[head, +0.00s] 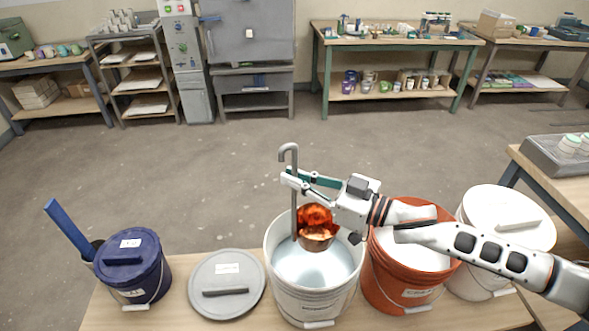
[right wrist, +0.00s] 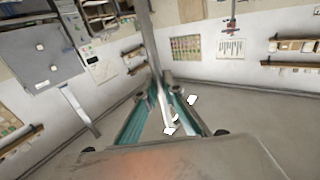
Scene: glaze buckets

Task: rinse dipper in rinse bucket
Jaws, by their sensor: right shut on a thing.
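My right gripper (head: 290,180) is shut on the upper stem of the dipper (head: 294,205), just below its hooked top. The stem also shows between the fingers in the right wrist view (right wrist: 150,50). The dipper hangs roughly upright. Its cup (head: 316,240) is coppery, with glossy orange-red inside. The cup shows over the opening of the white rinse bucket (head: 276,285), which holds pale, clear-looking liquid. I cannot tell whether the cup's underside touches the liquid. My left gripper is not in view.
An orange bucket (head: 376,290) stands close right of the rinse bucket, partly behind my right arm. A white lidded bucket (head: 535,232) is farther right. Left are a loose grey lid (head: 205,295) and a dark blue lidded bucket (head: 150,262). Floor beyond the table is clear.

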